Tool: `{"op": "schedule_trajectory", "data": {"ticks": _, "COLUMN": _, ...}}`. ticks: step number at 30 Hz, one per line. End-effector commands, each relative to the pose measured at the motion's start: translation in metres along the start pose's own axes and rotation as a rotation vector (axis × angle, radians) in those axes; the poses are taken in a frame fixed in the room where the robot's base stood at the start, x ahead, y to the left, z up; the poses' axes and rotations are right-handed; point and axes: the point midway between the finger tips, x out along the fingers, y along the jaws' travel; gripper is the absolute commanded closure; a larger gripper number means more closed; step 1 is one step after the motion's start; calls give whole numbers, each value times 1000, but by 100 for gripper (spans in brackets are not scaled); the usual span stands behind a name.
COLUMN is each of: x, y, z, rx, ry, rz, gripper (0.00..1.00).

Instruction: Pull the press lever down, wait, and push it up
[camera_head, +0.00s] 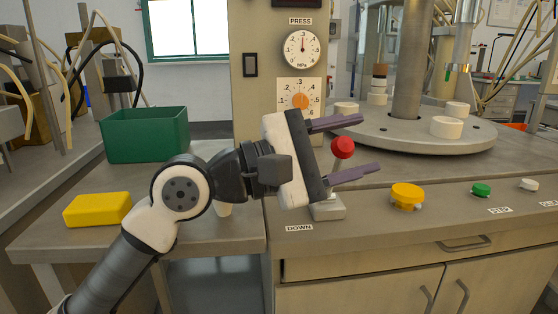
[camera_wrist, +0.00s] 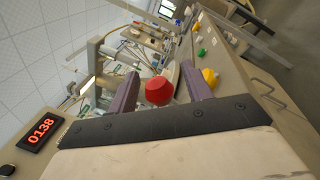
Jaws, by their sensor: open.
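The press lever has a red knob (camera_head: 343,147) on a short stalk above a grey base (camera_head: 328,209) on the counter, by the label DOWN. The knob also shows in the wrist view (camera_wrist: 159,91). My gripper (camera_head: 364,145) is open, with one purple finger above and one below the knob in the head view. In the wrist view (camera_wrist: 160,90) the knob appears between the two fingers, with gaps on both sides. I cannot tell how deep between the fingertips it sits.
A PRESS gauge (camera_head: 302,48) and an orange-knobbed dial (camera_head: 300,100) are on the post behind. Yellow (camera_head: 407,194), green (camera_head: 481,189) and white (camera_head: 529,184) buttons stand to the right. A round table (camera_head: 400,138) is behind. A timer (camera_wrist: 42,130) reads 0138.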

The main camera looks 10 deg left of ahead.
Motion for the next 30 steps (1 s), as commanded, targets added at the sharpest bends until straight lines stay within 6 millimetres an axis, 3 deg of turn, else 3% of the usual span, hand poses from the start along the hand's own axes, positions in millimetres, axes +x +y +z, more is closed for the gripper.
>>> {"op": "schedule_trajectory", "data": {"ticks": 15, "x": -108, "y": 0, "z": 0, "rx": -1, "ry": -1, "rz": 3, "gripper": 50}}
{"op": "schedule_trajectory", "data": {"ticks": 21, "x": -126, "y": 0, "z": 0, "rx": 0, "ry": 0, "rz": 1, "gripper": 50}}
{"op": "schedule_trajectory", "data": {"ticks": 30, "x": -128, "y": -1, "z": 0, "rx": 1, "ry": 0, "rz": -1, "gripper": 50}}
